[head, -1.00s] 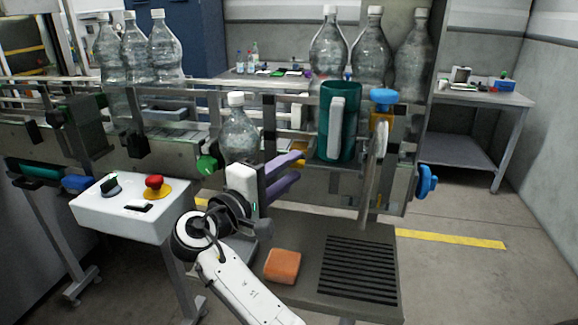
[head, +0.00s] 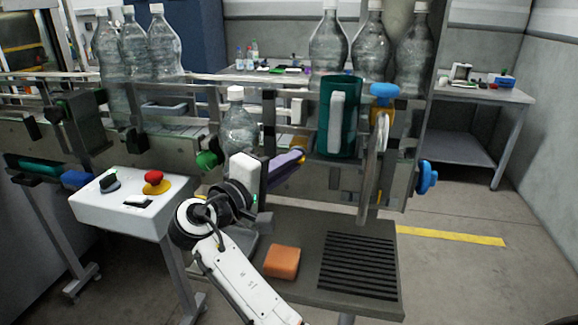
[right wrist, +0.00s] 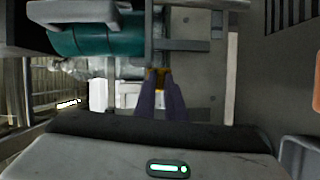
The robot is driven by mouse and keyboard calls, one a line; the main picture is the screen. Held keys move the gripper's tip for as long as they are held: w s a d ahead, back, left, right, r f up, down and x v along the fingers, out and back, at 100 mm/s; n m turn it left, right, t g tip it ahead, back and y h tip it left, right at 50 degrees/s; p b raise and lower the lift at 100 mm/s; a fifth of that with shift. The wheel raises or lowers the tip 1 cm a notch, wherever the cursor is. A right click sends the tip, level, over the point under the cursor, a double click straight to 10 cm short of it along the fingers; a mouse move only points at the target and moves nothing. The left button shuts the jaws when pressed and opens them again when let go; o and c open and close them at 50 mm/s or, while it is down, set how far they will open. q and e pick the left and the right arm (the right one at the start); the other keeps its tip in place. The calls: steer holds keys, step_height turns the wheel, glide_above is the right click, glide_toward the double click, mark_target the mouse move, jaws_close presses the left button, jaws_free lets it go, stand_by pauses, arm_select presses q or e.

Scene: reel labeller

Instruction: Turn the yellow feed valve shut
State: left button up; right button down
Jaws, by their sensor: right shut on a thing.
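The yellow feed valve (head: 300,143) is on the front of the labeller, left of the green cylinder. Only a small part of its yellow handle shows behind my fingers. My right gripper (head: 298,156) has its purple fingers shut on this handle. In the right wrist view the yellow handle (right wrist: 157,73) shows at the fingertips of my right gripper (right wrist: 161,79), mostly covered by them. I cannot tell the handle's exact angle. My left gripper is not in view.
A green cylinder (head: 351,130) with a pale handle stands just right of the valve. A blue knob (head: 383,91) tops another fitting. A bottle (head: 238,128) and green knob (head: 207,159) are to the left. An orange block (head: 282,262) lies on the lower shelf.

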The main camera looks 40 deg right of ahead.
steer(key=shift+r+m+y+b, duration=0.1)
steer(key=shift+m+y+b, duration=0.15)
steer(key=shift+m+y, duration=0.6)
steer(key=shift+r+m+y+b, duration=0.1)
steer(key=shift+m+y+b, duration=0.15)
steer(key=shift+m, duration=1.1)
steer(key=c, duration=1.8)
jaws_free()
steer(key=shift+r, duration=0.1)
